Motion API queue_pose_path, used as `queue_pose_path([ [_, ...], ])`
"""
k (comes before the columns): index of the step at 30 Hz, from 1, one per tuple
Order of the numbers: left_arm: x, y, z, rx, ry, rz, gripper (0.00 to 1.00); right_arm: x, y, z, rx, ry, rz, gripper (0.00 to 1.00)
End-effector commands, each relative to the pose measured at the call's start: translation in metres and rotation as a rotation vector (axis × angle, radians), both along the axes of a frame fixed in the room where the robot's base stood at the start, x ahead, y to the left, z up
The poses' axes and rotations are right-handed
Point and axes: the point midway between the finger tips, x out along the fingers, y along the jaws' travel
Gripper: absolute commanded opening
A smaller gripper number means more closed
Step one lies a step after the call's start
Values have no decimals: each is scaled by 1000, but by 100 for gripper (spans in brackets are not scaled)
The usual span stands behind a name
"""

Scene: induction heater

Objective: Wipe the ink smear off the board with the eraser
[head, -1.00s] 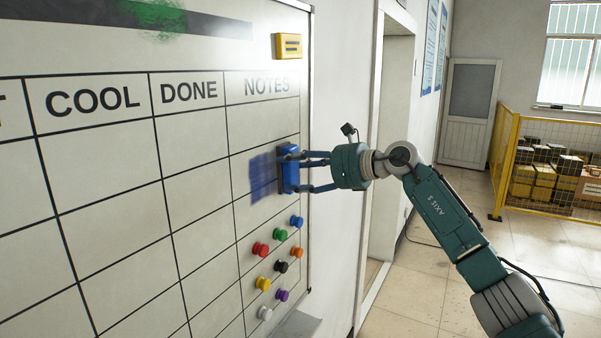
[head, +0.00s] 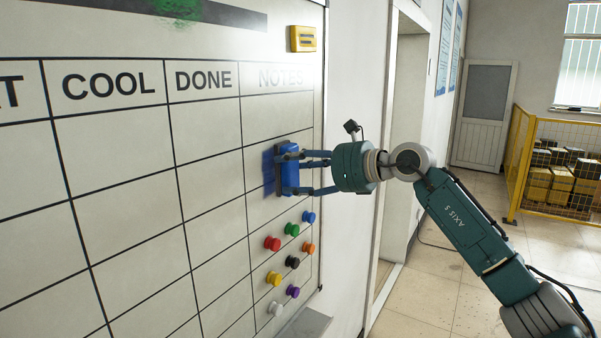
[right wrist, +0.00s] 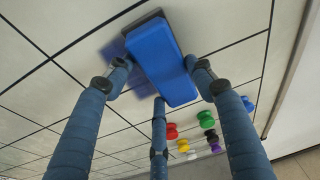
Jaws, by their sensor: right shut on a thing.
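The whiteboard (head: 120,140) fills the left of the head view. A blue ink smear (head: 268,172) lies in the NOTES column. My right gripper (head: 293,171) is shut on the blue eraser (head: 289,174), which stands upright against the board or very near it and covers the right part of the smear. In the right wrist view the gripper's fingers (right wrist: 160,76) flank the eraser (right wrist: 158,58). The smear (right wrist: 114,48) shows there at the eraser's upper left. Exact contact with the board cannot be told. My left gripper is not in view.
Several coloured magnets (head: 292,262) sit on the board below the eraser. A yellow block (head: 303,39) is at the top right. A green smudge (head: 178,8) marks the dark top strip. A grey ledge (head: 304,326) juts out below. A doorway opens right of the board.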

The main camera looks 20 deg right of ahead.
Motion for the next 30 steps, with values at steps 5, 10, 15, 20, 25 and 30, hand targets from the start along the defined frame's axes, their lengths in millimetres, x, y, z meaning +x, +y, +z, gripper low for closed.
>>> queue_pose_path([
  [5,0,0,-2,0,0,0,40,-5,6,0,0,-1,1,33],
  [10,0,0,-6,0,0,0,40,-10,14,-1,-1,-2,3,33],
  [15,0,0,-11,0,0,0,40,-19,26,-1,-1,-2,3,33],
  [20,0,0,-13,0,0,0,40,-24,33,0,0,-1,1,33],
  [25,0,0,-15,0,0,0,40,-27,37,0,-1,-2,2,33],
  [30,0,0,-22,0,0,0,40,-36,48,-1,-1,-3,3,33],
])
